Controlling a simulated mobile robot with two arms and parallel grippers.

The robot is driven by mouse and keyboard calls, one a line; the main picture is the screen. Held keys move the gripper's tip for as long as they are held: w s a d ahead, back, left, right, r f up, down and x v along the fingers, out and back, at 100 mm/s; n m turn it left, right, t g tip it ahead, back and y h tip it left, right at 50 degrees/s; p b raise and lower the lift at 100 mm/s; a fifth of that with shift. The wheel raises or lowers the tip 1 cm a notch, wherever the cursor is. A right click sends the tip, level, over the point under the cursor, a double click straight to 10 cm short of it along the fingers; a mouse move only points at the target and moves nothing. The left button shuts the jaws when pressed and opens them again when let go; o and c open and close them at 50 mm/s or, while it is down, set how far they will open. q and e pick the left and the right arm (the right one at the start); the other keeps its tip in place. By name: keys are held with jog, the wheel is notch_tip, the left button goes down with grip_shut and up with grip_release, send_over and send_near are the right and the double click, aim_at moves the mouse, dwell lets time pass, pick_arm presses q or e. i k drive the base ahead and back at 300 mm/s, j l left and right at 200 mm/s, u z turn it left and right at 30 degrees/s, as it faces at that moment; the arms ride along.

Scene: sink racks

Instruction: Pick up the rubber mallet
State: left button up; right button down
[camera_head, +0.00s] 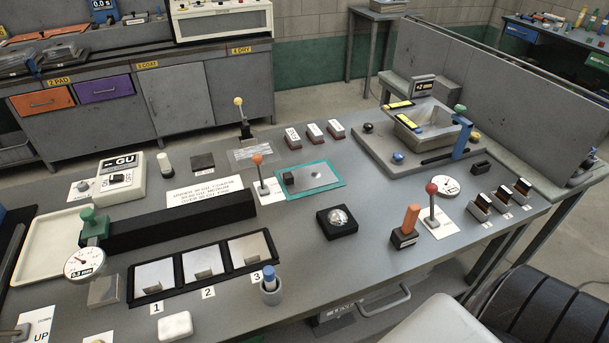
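I cannot make out a thing that is clearly a rubber mallet in the head view. Neither of my grippers shows in this view.
The grey bench holds a long black bar (180,223), numbered plates (203,262), a blue-topped cup (271,291), an orange block in a black holder (405,234), upright ball-topped levers (432,206) and a metal basin (424,124). Bare bench lies around the dome block (337,221).

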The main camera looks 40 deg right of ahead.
aim_at(405, 235)
jog(key=z, duration=1.85)
jog(key=i+l, duration=0.15)
jog(key=l, duration=0.15)
jog(key=i+l, duration=0.1)
jog(key=l, duration=0.25)
jog(key=i+l, duration=0.15)
jog(key=l, duration=0.15)
jog(key=i+l+u, duration=0.1)
jog(key=l+u, duration=0.3)
jog(key=i+l+u, duration=0.1)
jog(key=l+u, duration=0.55)
jog(key=u, duration=0.15)
